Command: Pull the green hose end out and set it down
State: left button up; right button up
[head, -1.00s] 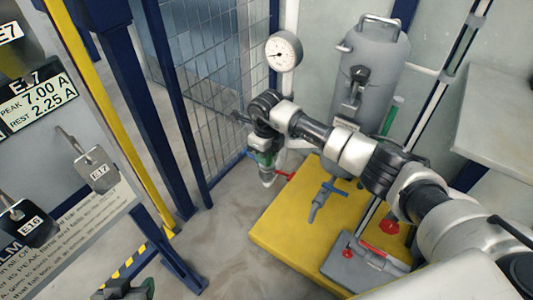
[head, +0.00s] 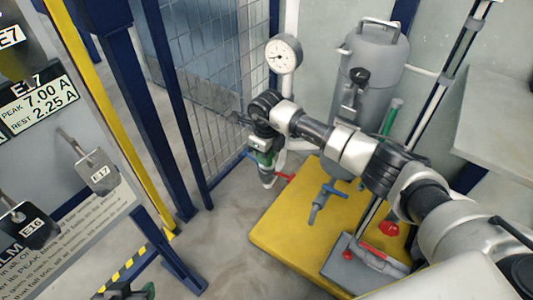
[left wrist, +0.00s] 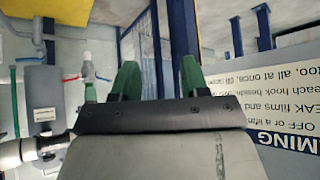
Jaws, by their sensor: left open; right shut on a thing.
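My right gripper (head: 264,164) reaches across the middle of the head view and points down. It is shut around a pale grey fitting (head: 268,181), whose tip shows below the fingers. Green shows at the fingertips; I cannot tell hose from finger there. A red handle (head: 285,177) sits close on the fitting's right. A green tube (head: 392,117) stands upright beside the grey tank. My left gripper (head: 125,291) is at the bottom edge of the head view; in the left wrist view its green fingers (left wrist: 158,78) are apart with nothing between them.
A yellow platform (head: 284,233) carries the grey tank (head: 371,65), a nozzle with a blue handle (head: 318,207) and a grey box (head: 350,268). A gauge (head: 283,54) stands behind my right gripper. Wire mesh (head: 215,90) and a panel with tags (head: 98,170) lie left. Floor between is clear.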

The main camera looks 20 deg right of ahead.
jog(key=shift+r+p, duration=0.4)
jog(key=shift+r, duration=0.2)
jog(key=shift+r+p, duration=0.3)
jog(key=shift+r, duration=0.1)
pick_arm(q)
jog(key=s+a+g+y+p, duration=0.1)
jog(key=s+a+g, duration=0.1)
jog(key=s+g, duration=0.2)
jog(key=shift+s+p, duration=0.4)
jog(key=shift+s, duration=0.65)
pick_arm(e)
jog(key=shift+r, duration=1.2)
